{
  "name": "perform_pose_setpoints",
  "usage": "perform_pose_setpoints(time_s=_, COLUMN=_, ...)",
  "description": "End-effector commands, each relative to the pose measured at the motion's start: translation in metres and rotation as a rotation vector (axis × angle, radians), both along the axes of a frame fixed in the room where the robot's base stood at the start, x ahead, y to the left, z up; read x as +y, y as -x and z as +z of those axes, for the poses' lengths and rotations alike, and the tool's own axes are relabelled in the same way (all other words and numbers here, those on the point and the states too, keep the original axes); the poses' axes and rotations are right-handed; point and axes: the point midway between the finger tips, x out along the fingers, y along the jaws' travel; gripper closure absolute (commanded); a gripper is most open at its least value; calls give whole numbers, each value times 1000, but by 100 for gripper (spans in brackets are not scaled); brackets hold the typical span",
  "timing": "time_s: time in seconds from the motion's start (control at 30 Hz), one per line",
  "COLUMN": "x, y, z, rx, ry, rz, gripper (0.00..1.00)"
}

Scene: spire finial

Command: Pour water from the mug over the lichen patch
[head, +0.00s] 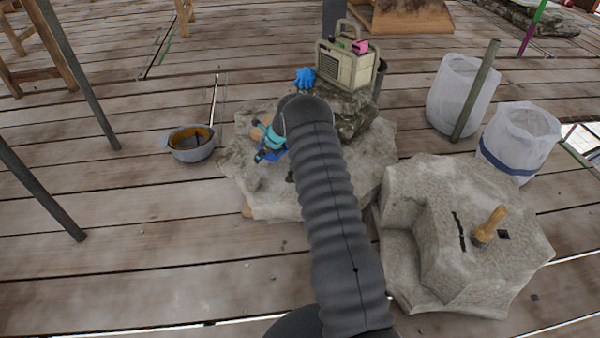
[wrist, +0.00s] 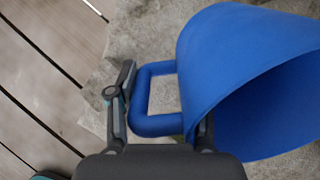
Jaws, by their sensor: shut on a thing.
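A blue mug (wrist: 235,70) fills the right of the wrist view, its open mouth facing the lower right. My gripper (wrist: 162,105) is shut on its handle (wrist: 143,95), with one finger on the left and the other partly behind the mug. In the head view my gripper (head: 270,142) is over the pale stone block (head: 262,185), and a bit of blue mug (head: 268,154) shows beside it. My arm hides much of both. A small dark green spot (head: 290,176) on the stone may be lichen; I cannot be sure. No water is visible.
A beige machine (head: 345,65) and a blue glove (head: 304,78) sit on the stone behind. A second stone (head: 430,200) with a brush (head: 489,226) lies at right, near white buckets (head: 520,135). Planks in front left are clear.

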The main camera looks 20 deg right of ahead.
Motion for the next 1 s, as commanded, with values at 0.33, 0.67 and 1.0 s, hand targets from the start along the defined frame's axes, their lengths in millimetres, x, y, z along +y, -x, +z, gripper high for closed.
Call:
perform_pose_setpoints(time_s=0.33, x=4, y=-4, z=-3, rx=73, ry=51, rz=0, gripper=99)
perform_pose_setpoints(time_s=0.67, x=5, y=-7, z=-12, rx=155, ry=111, rz=-5, gripper=99)
perform_pose_setpoints(time_s=1.0, x=5, y=-10, z=-26, rx=273, ry=190, rz=-12, gripper=99)
